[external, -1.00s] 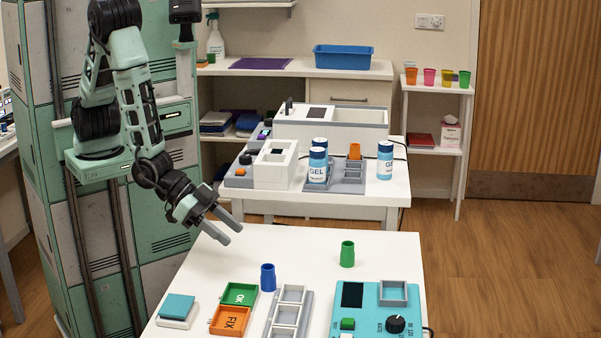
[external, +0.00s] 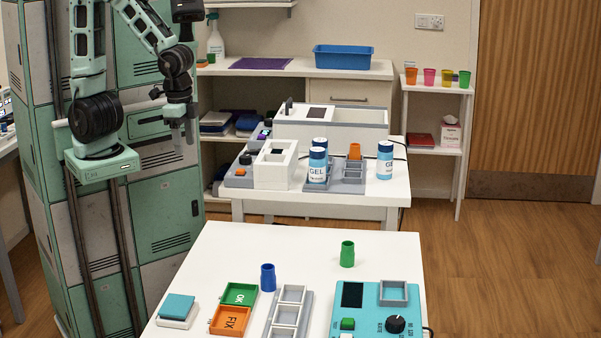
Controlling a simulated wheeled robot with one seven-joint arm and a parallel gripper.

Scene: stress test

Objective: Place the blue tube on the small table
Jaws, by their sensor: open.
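The blue tube (external: 268,278) stands upright on the near white table (external: 310,243), just right of the green OK tray (external: 239,294). Which table the task calls the small table, the picture does not settle. A second white table (external: 385,201) stands behind the near one, and a small white shelf table (external: 447,90) stands at the back right. My gripper (external: 184,140) hangs pointing down in front of the green cabinet, left of the second table. It is open and empty, well away from the blue tube.
A green tube (external: 347,254) stands on the near table. An orange FIX tray (external: 231,320), a grey-white divided rack (external: 287,312) and a teal device (external: 377,312) fill its front. Gel bottles (external: 317,165) and white equipment crowd the second table. Several coloured cups (external: 429,77) top the shelf.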

